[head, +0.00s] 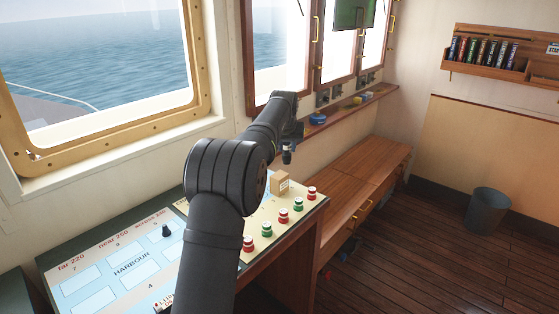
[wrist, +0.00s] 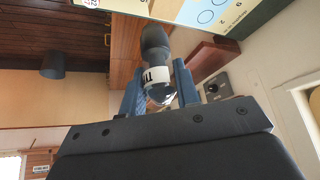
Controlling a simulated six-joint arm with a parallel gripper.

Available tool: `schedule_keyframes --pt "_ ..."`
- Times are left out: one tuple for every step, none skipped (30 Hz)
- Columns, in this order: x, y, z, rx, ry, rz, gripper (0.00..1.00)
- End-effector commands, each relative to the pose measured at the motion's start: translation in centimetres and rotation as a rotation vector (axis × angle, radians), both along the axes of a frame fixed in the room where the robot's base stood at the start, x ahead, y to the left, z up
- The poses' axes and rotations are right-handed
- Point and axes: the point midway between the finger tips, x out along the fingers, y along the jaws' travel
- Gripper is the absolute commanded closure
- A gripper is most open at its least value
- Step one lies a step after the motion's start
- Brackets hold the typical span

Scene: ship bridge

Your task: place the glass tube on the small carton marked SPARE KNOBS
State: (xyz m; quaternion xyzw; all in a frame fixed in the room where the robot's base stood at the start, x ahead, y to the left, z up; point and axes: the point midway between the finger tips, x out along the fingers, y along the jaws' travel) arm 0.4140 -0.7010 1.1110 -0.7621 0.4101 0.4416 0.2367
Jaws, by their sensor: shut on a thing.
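My gripper (head: 288,152) is in the air above the console and a little above the small carton. In the wrist view its two blue fingers (wrist: 158,88) are shut on the glass tube (wrist: 159,75). The tube has a dark grey end, a white band with black letters partly in view, and a clear rounded end. In the head view the tube is small and dark below my gripper. The small tan carton (head: 279,184) stands on the console's far part; its marking is too small to read. I cannot make out the carton in the wrist view.
Several red and green knobs (head: 267,229) line the console's right edge, close to the carton. A flat chart panel (head: 125,262) with a black knob (head: 166,231) lies at the left. A window ledge (head: 350,108) with small things is behind. A bin (head: 487,209) stands on the floor.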

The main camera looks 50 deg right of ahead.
Motion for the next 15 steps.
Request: schedule_keyframes --pt "1.1 0.1 -0.7 0.002 0.001 0.002 0.93" --pt "1.6 0.1 -1.0 0.000 0.002 0.003 0.93" --pt "2.1 0.1 -1.2 -0.001 0.001 0.002 0.93" --pt "2.4 0.1 -1.5 0.001 0.001 0.001 0.93" --pt "2.6 0.1 -1.6 0.000 0.001 0.000 0.93" --pt "2.9 0.1 -1.8 0.000 0.001 0.000 0.93" --pt "3.0 0.1 -1.8 0.000 0.001 0.000 0.93" --pt "3.1 0.1 -1.9 0.000 0.001 0.000 0.93" --pt "3.2 0.1 -2.1 0.000 0.001 0.000 0.93" --pt "3.2 0.1 -2.3 0.000 0.001 0.000 0.93" --pt "3.2 0.1 -2.6 0.001 0.001 -0.001 0.93" --pt "3.2 0.1 -3.1 0.001 0.001 -0.001 0.93" --pt "3.2 0.1 -3.6 0.001 0.001 -0.001 0.93" --pt "3.1 0.2 -4.1 0.002 0.002 -0.001 0.93" --pt "3.1 0.2 -4.7 0.002 0.002 -0.001 0.93"
